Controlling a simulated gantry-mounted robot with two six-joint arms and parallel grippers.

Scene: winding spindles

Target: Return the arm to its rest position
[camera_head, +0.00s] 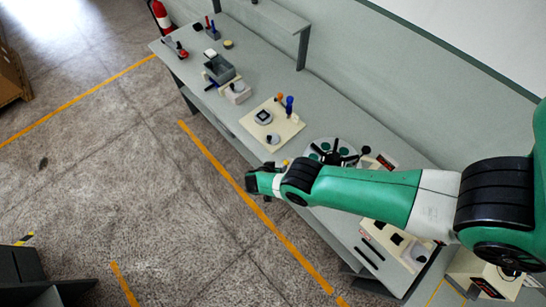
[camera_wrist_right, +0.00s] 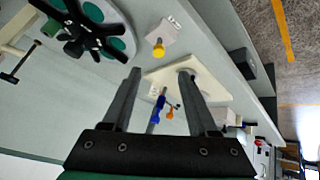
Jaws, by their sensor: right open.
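My right arm (camera_head: 370,192), green with black joints, reaches in from the right over the front part of the grey workbench (camera_head: 325,105). My right gripper (camera_head: 255,182) is at its far end, by the bench's front edge and above the floor side. In the right wrist view the two dark fingers of this gripper (camera_wrist_right: 158,76) stand apart with nothing held between them. Beyond them show a cream board (camera_wrist_right: 208,85) and a blue-handled tool (camera_wrist_right: 158,101). My left gripper is not in view.
A round fixture with black arms (camera_head: 332,152) stands on the bench behind my arm. A cream board (camera_head: 285,130) with upright handles and a grey bin (camera_head: 220,69) stand farther left. A wall runs behind the bench. The floor (camera_head: 130,180) in front is open.

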